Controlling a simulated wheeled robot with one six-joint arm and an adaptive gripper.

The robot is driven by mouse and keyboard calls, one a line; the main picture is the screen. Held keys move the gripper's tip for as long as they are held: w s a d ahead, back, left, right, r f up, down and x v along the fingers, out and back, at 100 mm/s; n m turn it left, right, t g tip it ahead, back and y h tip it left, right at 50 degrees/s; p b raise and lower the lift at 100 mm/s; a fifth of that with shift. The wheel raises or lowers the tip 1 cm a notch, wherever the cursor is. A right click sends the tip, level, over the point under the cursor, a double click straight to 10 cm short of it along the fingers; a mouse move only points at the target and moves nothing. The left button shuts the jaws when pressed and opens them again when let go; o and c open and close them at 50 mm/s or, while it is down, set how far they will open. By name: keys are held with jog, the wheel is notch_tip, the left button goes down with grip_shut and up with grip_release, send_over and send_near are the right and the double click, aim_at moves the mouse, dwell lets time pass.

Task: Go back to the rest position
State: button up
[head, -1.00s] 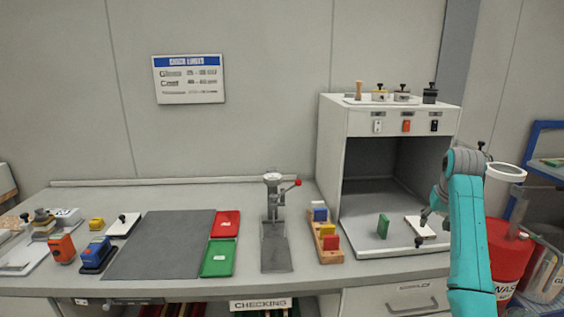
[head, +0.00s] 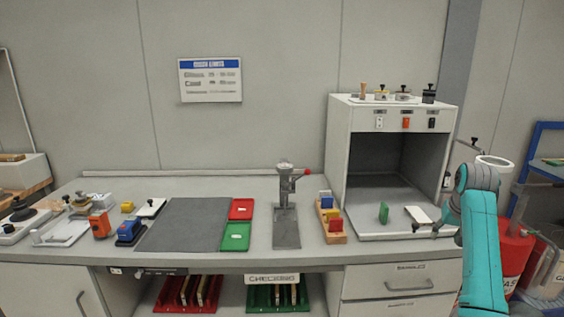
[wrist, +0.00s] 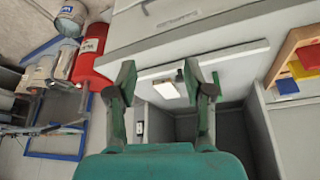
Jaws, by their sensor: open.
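My teal arm stands at the right of the head view, in front of the open white cabinet (head: 393,118). My gripper (wrist: 165,80) shows in the wrist view with its two fingers spread apart and nothing between them. In the head view its end (head: 428,226) is small and partly hidden by my arm. Beyond the fingers, a white block (wrist: 166,89) lies on the cabinet floor; it shows as a white plate (head: 418,214) in the head view. A green block (head: 384,212) stands upright to its left.
A wooden rack (head: 331,222) with coloured blocks stands left of the cabinet. A press with a red knob (head: 286,205) stands on the bench, beside red (head: 241,208) and green (head: 236,237) trays. A red drum (head: 509,262) stands close at right, near my arm.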

jog(key=s+a+f+t, duration=0.1)
jog(key=s+a+f, duration=0.15)
jog(key=f, duration=0.55)
jog(key=s+a+f+n+t, duration=0.1)
jog(key=s+a+f, duration=0.15)
jog(key=f, duration=0.55)
jog(key=s+a+f, duration=0.1)
jog(key=a+f, duration=0.3)
jog(key=f, duration=0.5)
jog(key=s+a+f+t, duration=0.1)
jog(key=s+a+f, duration=0.3)
jog(key=s+f, duration=0.3)
jog(key=s+a+f+t, duration=0.2)
jog(key=s+a+f, duration=0.3)
jog(key=s, duration=0.4)
jog(key=s+a+n+t, duration=0.1)
jog(key=s+a, duration=0.2)
jog(key=s, duration=0.8)
jog(key=s+a+n+t, duration=0.1)
jog(key=s+a, duration=0.3)
jog(key=s, duration=0.7)
jog(key=s+a+r+n+t+y, duration=0.1)
jog(key=s+a+r+t, duration=0.2)
jog(key=s+r, duration=1.6)
jog(key=shift+s+y, duration=0.2)
jog(key=shift+y, duration=0.1)
